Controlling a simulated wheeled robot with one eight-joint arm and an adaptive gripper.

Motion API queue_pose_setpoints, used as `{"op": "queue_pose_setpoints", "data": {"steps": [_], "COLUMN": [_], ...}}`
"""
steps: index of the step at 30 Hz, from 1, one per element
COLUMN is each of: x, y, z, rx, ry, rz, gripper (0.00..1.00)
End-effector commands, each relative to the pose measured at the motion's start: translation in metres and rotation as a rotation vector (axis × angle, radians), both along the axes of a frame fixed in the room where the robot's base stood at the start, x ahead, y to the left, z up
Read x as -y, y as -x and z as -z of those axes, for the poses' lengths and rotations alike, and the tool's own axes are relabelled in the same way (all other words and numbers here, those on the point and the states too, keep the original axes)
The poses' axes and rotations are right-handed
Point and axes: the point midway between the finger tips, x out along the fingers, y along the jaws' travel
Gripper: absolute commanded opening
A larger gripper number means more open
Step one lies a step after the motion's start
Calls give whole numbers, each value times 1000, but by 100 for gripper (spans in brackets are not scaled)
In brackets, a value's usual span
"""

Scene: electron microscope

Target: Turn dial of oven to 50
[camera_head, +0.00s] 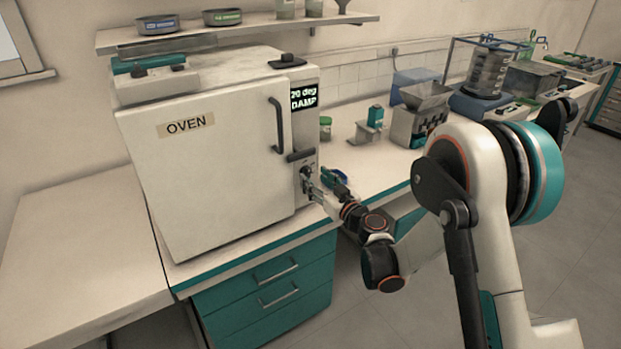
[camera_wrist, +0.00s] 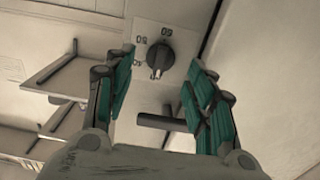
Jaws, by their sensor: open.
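The white oven (camera_head: 220,160), labelled OVEN, stands on the counter with its door shut. Its display (camera_head: 304,95) reads "20 deg" and "DAMP". The dial (camera_wrist: 160,58) is a dark round knob on a pale plate with number marks; in the head view it (camera_head: 306,173) sits low on the right front panel, partly hidden by my gripper. My gripper (camera_head: 322,184) is at the dial. In the wrist view my gripper (camera_wrist: 158,85) is open, its teal fingers apart, with the dial between and slightly beyond the fingertips. I cannot tell whether either finger touches it.
The oven's black door handle (camera_head: 279,125) stands out left of the panel. A teal-topped device (camera_head: 375,116) and a hopper machine (camera_head: 420,115) stand on the counter to the right. A shelf (camera_head: 240,27) hangs above the oven. The counter left of the oven (camera_head: 80,230) is clear.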

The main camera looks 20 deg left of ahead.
Motion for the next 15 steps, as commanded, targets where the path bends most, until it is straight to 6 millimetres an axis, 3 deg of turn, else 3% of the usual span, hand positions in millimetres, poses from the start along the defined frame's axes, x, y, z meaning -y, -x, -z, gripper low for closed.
{"op": "queue_pose_setpoints", "data": {"steps": [6, 15], "x": [-21, -27], "y": [-18, -23], "z": [1, -1], "rx": [0, 0], "ry": [0, 0], "rz": [-1, 0], "gripper": [50, 50]}}
